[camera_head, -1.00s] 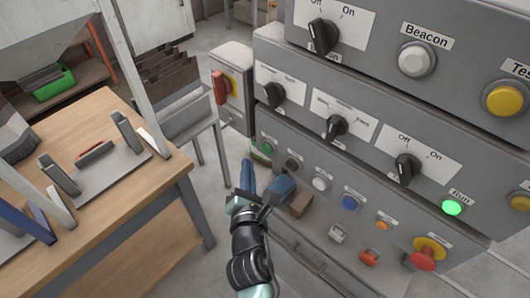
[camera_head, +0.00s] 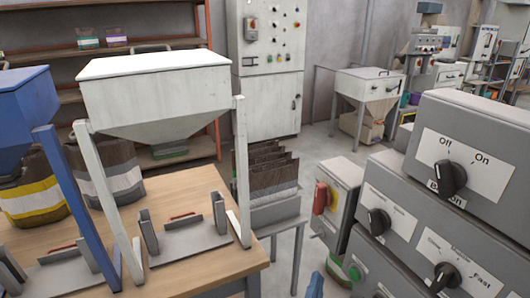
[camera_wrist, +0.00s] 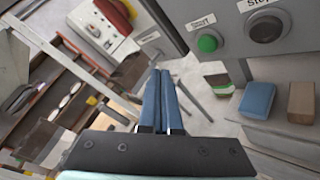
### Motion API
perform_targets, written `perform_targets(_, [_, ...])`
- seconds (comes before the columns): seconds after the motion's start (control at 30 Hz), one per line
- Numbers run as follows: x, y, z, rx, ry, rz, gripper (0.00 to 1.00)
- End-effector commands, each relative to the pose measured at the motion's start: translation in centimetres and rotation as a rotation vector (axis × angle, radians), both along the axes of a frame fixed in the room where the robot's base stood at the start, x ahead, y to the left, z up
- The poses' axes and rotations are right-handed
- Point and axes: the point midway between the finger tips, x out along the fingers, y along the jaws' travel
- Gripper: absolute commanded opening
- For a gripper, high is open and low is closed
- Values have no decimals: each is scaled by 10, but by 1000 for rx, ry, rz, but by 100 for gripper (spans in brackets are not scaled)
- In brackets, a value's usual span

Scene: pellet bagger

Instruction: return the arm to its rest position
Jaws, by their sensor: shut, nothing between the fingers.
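My gripper (camera_wrist: 160,105) shows in the wrist view with its two blue fingers together and nothing between them. In the head view only the blue fingertips (camera_head: 315,286) show at the bottom edge, left of the grey control panel (camera_head: 487,118). The rest of my arm is out of that view. In the wrist view the fingers are apart from the panel, to the left of and below a green button (camera_wrist: 208,43) and a black button (camera_wrist: 266,27).
A blue block (camera_wrist: 257,99) and a brown block (camera_wrist: 301,103) sit right of my fingers. A grey box with a red switch (camera_head: 321,198) stands beside the panel. A wooden table (camera_head: 190,185) with hoppers is at left. Some floor shows behind the box.

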Motion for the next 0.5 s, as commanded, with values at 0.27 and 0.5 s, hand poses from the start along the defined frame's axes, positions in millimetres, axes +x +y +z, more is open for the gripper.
perform_targets(0.27, [29,31,197,669,-563,122,0])
perform_targets(0.5, [-9,80,370,1398,-931,471,0])
